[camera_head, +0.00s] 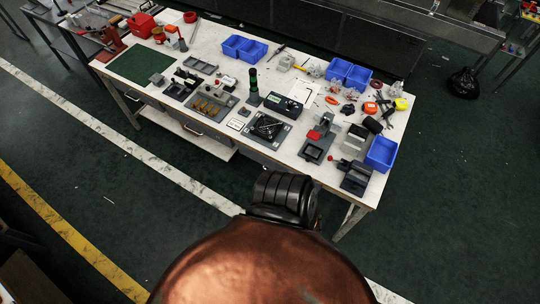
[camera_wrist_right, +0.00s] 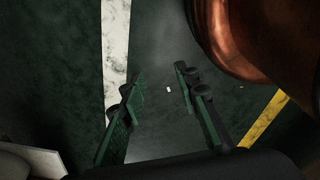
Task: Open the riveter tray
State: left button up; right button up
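I cannot tell for certain which thing is the riveter tray. At the right end of the workbench (camera_head: 225,158) stand a grey device with a red part (camera_head: 318,140) and, beside it, a dark grey device with a red knob (camera_head: 353,175). A dark flat tray-like unit (camera_head: 266,129) lies to their left. My right gripper (camera_wrist_right: 158,76) shows in the right wrist view, its two green-padded fingers wide apart with nothing between them. It is above the floor, away from the bench top. My left gripper is in neither view.
Blue bins stand along the back (camera_head: 244,48) and at the right end (camera_head: 381,154) of the bench. A green mat (camera_head: 140,64) lies at its left. A black bag (camera_head: 463,83) sits on the floor at right. The floor in front is clear, with white (camera_head: 120,140) and yellow lines.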

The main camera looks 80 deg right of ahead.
aim_at(312, 151)
jog(key=i, duration=0.7)
jog(key=z, duration=3.25)
jog(key=k, duration=0.4)
jog(key=u, duration=0.75)
